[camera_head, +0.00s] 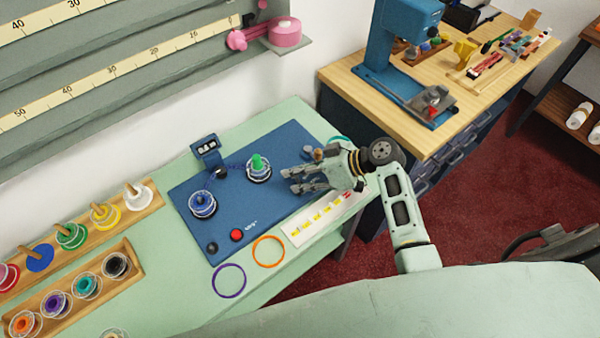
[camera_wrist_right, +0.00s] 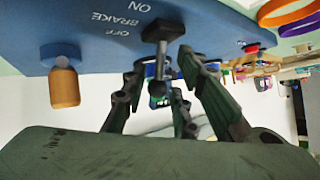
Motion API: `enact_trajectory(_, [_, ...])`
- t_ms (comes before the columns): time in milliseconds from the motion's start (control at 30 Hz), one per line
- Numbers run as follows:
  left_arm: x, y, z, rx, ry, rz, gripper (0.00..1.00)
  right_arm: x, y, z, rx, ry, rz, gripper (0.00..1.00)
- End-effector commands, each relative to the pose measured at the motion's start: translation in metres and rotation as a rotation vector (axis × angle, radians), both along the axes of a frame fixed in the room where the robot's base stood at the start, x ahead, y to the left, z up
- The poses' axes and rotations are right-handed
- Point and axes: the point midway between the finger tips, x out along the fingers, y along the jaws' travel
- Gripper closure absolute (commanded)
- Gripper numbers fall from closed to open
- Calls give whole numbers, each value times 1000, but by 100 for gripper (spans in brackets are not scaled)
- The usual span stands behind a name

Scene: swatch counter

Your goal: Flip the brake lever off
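The brake lever (camera_wrist_right: 161,48) is a black block with a thin stem on the blue board. It shows in the right wrist view beside the upside-down white words ON, BRAKE and OFF; I cannot tell its setting. My right gripper (camera_wrist_right: 160,62) is open, with its fingers on either side of the lever; I cannot tell whether they touch it. In the head view my right gripper (camera_head: 290,180) is over the right part of the blue board (camera_head: 265,207), and the lever cannot be made out there. My left gripper is not in view.
A wooden knob (camera_wrist_right: 64,84) stands beside the lever. The board also holds a blue spool (camera_head: 203,204), a green-topped spool (camera_head: 258,168) and a red button (camera_head: 236,235). A white strip with colored pieces (camera_head: 318,219) lies just in front of my right gripper.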

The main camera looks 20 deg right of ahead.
Motion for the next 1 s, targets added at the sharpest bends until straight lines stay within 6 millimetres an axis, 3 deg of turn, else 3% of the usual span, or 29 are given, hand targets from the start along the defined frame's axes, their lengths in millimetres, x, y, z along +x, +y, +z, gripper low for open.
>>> enact_trajectory(267, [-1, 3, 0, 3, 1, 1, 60, -5, -12, 8, -3, -3, -3, 73])
enact_trajectory(700, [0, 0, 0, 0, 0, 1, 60, -42, -75, 55, -3, 0, -1, 73])
enact_trajectory(1000, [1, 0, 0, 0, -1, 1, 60, -50, -87, 66, -1, 1, 0, 73])
